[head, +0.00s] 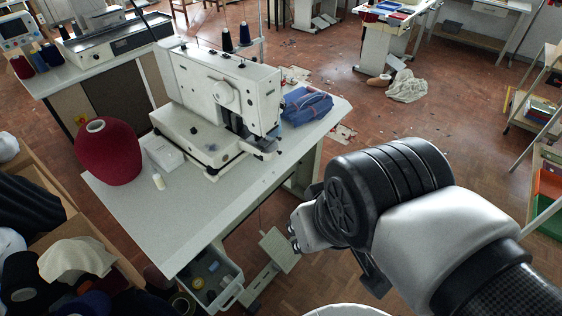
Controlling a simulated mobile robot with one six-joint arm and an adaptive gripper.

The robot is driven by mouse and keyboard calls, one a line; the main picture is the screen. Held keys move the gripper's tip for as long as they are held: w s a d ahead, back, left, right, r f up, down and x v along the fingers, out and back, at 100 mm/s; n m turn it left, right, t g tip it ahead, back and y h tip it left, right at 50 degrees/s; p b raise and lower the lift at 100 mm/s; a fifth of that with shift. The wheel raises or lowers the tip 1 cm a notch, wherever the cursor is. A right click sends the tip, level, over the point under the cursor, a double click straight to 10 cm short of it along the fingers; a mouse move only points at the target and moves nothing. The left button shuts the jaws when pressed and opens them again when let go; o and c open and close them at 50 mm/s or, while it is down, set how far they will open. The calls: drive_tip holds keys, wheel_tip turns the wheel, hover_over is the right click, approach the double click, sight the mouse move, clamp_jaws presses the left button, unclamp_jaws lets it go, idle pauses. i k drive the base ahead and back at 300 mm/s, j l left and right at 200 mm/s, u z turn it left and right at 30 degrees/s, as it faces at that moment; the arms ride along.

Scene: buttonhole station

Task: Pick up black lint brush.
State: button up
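I cannot make out a black lint brush for certain in the head view. The white worktable (205,228) holds a white buttonhole sewing machine (215,90), a large dark red yarn cone (107,152), a small white box (162,152) and a small cream spool (158,182). My arm reaches in from the lower right, over the floor to the right of the table. Part of my gripper (374,276) shows as a dark piece below the wrist. The wrist hides most of it, so its opening and fingertips cannot be seen.
Folded blue cloth (306,105) lies at the table's right end. A grey drawer (213,284) with small items sits below the front edge, beside a foot pedal (279,249). Yarn and cloth fill a bin at left. A shelf rack (545,110) stands at right. The middle floor is mostly clear.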

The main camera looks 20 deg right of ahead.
sight(212, 296)
drive_tip(key=j+u, duration=0.3)
drive_tip(key=i+j+u, duration=0.1)
drive_tip(key=j+u, duration=0.15)
drive_tip(key=k+l+u, duration=0.35)
drive_tip(key=l+u, duration=0.15)
drive_tip(key=i, duration=0.2)
